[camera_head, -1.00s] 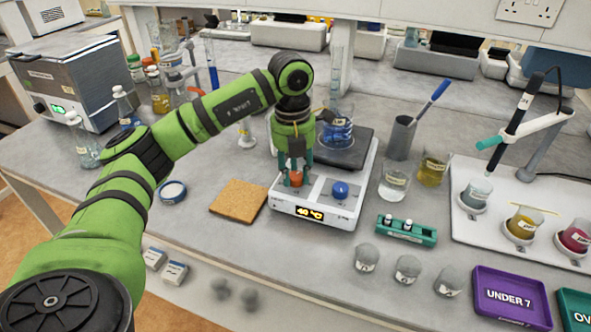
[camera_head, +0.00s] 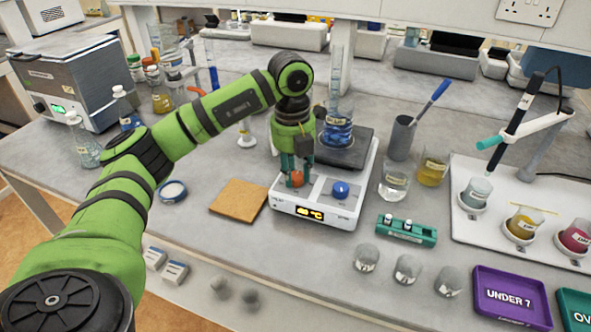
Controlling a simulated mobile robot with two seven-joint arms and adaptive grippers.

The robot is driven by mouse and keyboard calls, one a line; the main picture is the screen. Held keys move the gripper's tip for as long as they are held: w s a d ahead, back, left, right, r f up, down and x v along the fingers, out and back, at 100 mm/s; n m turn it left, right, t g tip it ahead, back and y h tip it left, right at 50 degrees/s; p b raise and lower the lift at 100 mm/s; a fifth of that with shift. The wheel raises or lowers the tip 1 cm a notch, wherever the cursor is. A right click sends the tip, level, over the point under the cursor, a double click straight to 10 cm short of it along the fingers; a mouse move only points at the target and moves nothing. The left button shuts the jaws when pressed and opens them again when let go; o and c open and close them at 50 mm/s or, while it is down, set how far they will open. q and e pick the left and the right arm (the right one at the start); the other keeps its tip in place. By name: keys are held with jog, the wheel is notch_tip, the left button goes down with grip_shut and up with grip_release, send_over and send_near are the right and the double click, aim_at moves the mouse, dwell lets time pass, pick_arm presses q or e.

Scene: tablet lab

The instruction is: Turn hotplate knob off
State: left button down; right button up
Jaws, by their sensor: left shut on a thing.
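The white hotplate (camera_head: 330,214) stands in the middle of the bench. Its display (camera_head: 309,213) is lit and seems to read 40 °C. A blue knob (camera_head: 341,189) is at the right of its front panel. A red-orange knob (camera_head: 297,179) is at the left, partly hidden by my fingers. My left gripper (camera_head: 296,176) points down from above and is shut on the red-orange knob. A beaker of blue liquid (camera_head: 337,131) stands on the dark top plate (camera_head: 357,152). My right gripper is not in view.
A cork mat (camera_head: 238,200) lies left of the hotplate.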

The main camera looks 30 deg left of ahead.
aim_at(293, 175)
pick_arm(q)
jog(key=c, duration=0.9)
grip_release()
jog(key=shift+f, duration=0.1)
notch_tip(293, 175, up, 12)
jog(key=shift+s+a, duration=0.15)
jog(key=shift+a, duration=0.05)
